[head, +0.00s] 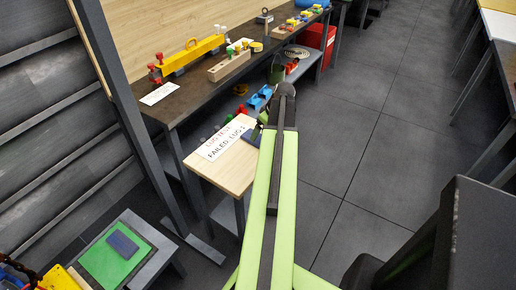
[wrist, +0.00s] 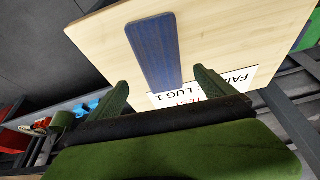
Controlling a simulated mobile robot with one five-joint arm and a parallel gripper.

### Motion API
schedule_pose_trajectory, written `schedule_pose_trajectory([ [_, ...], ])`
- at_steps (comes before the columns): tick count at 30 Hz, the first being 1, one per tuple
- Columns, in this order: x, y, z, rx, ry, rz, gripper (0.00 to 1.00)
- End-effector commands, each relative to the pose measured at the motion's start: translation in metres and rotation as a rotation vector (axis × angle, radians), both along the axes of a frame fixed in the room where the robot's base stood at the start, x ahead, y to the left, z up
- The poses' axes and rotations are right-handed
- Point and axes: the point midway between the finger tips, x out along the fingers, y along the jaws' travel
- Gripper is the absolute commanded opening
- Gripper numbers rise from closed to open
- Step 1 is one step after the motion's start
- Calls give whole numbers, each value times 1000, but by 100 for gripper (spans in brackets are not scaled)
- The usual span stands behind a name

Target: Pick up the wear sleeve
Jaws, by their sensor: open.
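No piece in view can be clearly told as the wear sleeve. A blue flat bar (wrist: 153,52) lies on the pale wooden top (wrist: 230,30) of a small table. My gripper (wrist: 160,78) is open and empty, its two green fingers pointing toward that top, with the bar between them in the picture; I see no contact. In the head view the blue bar (head: 251,138) lies at the right side of the wooden top (head: 228,172), partly behind my arm. My gripper is mostly hidden there behind my arm.
The dark workbench (head: 190,98) behind holds a yellow fixture (head: 192,53) and a wooden block with pegs (head: 230,66). A green mat (head: 102,263) with a blue block (head: 122,243) is lower left.

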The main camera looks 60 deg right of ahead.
Motion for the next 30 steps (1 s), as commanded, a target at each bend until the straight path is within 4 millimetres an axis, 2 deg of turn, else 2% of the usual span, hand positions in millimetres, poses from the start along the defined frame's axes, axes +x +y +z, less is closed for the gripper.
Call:
schedule_pose_trajectory([
  [2,0,0,0,0,0,0,94],
  [5,1,1,-10,0,0,0,94],
  [12,10,1,-49,0,0,0,94],
  [20,13,1,-48,1,0,-2,94],
  [23,13,1,-48,1,0,-2,83],
  [30,13,1,-48,1,0,-2,52],
])
